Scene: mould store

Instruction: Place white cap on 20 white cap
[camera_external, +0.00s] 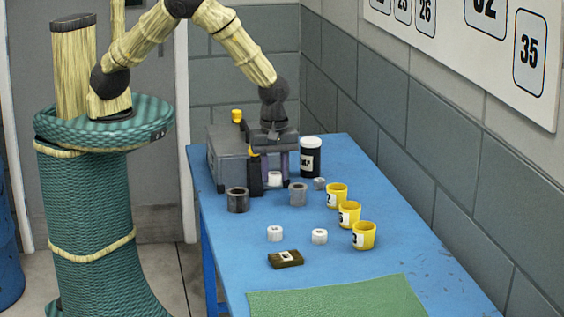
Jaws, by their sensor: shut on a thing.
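My gripper (273,177) points down over the far part of the blue table. It is shut on a white cap (274,180), which shows between the fingers; I cannot tell whether the cap touches the table. Two more white caps stand apart on the table nearer the camera, one on the left (275,234) and one on the right (319,237). Their markings are too small to read, so I cannot tell which one is 20.
A dark ring (237,201) and a grey ring (298,195) flank my gripper. A grey box (226,160) and a black jar (311,160) stand behind. Yellow cups (364,236) line the right. A brown block (285,260) and green mat (335,300) lie in front.

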